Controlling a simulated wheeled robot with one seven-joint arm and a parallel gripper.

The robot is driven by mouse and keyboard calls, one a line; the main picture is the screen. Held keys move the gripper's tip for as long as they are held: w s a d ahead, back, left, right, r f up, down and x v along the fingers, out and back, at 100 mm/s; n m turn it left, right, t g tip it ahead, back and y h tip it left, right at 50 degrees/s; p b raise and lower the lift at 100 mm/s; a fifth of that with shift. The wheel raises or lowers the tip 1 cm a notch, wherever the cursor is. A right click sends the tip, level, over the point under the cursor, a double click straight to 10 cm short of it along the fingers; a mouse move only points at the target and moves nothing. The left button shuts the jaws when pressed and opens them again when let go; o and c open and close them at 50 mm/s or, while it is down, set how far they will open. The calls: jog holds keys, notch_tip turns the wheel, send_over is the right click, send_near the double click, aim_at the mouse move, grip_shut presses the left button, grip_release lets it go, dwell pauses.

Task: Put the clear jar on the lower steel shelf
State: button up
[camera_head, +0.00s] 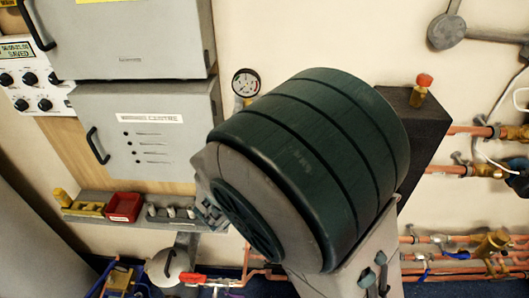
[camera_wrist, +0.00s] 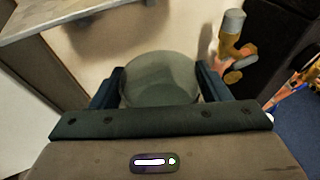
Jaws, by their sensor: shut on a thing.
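The clear jar (camera_wrist: 160,82) shows in the wrist view as a round, pale green see-through shape between my fingers. My gripper (camera_wrist: 162,80) is shut on it, with one dark finger on each side. Its underside and what lies directly below it are hidden. In the head view my arm's large dark green part hides the gripper and the jar. A grey shelf (camera_head: 98,196) with small items on it runs below the cabinets at the left of the head view. A grey slab edge (camera_wrist: 62,16) shows at the wrist view's top left. I cannot tell which is the lower steel shelf.
A red tray (camera_head: 123,207) and a yellow holder (camera_head: 83,208) stand on the grey shelf. A small amber bottle with a red cap (camera_head: 420,91) stands on a dark box (camera_head: 428,124). Copper pipes (camera_head: 440,250) run along the wall. A brass valve (camera_wrist: 232,45) is close right of the jar.

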jog(key=w, duration=0.6)
notch_tip(320, 180, down, 7)
jog(key=w+p, duration=0.1)
jog(key=shift+w+p, duration=0.2)
jog(key=shift+p, duration=0.2)
jog(key=shift+d, duration=0.1)
jog(key=shift+f, duration=0.2)
jog(key=o, duration=1.7)
